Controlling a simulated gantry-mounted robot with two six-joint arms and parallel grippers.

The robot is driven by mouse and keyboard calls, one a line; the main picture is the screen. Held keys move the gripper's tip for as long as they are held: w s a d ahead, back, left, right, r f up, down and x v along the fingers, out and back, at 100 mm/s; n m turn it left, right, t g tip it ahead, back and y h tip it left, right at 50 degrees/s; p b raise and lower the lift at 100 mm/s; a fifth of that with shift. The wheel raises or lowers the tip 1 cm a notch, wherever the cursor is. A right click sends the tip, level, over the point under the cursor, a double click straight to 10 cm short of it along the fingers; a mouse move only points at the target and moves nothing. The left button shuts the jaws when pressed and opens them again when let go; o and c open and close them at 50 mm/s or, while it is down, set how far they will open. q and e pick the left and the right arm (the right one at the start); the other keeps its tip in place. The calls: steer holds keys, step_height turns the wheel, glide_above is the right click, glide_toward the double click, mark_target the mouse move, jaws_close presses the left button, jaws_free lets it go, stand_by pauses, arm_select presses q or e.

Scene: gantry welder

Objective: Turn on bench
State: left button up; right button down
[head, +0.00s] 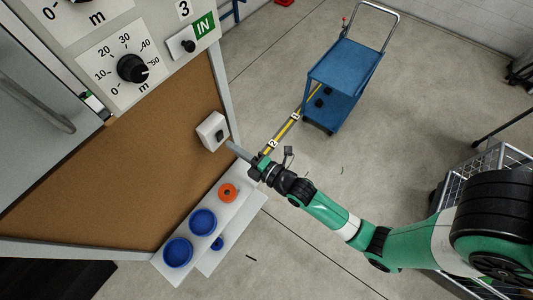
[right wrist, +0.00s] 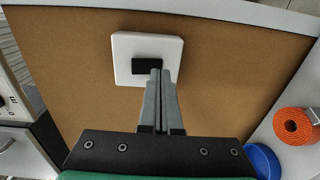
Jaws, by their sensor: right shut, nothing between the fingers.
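A white switch box (head: 213,128) with a dark rocker is mounted on the brown board (head: 150,150) of the bench. My right gripper (head: 233,147) is just to the right of the box in the head view, shut and empty. In the right wrist view, the white switch box (right wrist: 122,52) and its black rocker (right wrist: 148,67) are straight ahead. The closed fingertips (right wrist: 160,76) overlap the rocker's right part. I cannot tell whether they touch it. My left gripper is not in view.
A white shelf (head: 212,255) below the board holds blue round dishes (head: 178,251) and an orange coil (head: 228,193). A panel with black dials (head: 132,68) is at upper left. A blue cart (head: 346,75) stands on the open floor behind.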

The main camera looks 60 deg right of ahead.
steer(key=s+a+f+b, duration=0.1)
steer(key=s+f+b, duration=0.1)
steer(key=s, duration=1)
steer(key=shift+a, duration=0.4)
